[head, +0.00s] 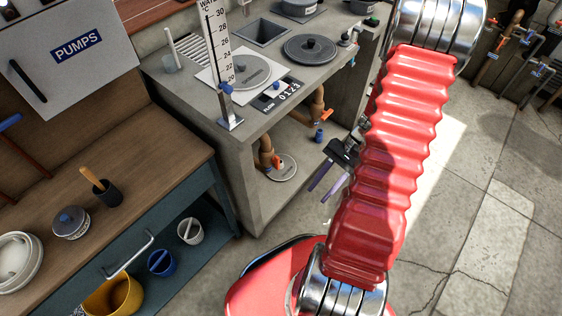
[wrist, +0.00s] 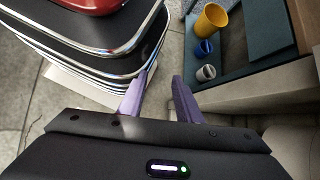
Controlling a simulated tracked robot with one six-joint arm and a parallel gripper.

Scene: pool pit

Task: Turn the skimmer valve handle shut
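Two brown pipe valves with orange handles sit under the grey stone counter. One orange handle (head: 277,161) is on the lower left pipe, and another orange handle (head: 327,115) is on the upper right pipe. I cannot tell from any label which one is the skimmer valve. My gripper (head: 318,195) hangs to the right of the lower handle and apart from both handles. In the wrist view, its purple fingers (wrist: 158,92) are spread with nothing between them. No valve handle shows in the wrist view.
The grey stone counter (head: 245,165) stands beside the gripper. A wooden bench (head: 150,170) with a blue shelf is at left, with a yellow bucket (head: 113,295) below. Several wall pipes (head: 512,50) are at far right. Open paved floor (head: 470,200) lies right of my arm.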

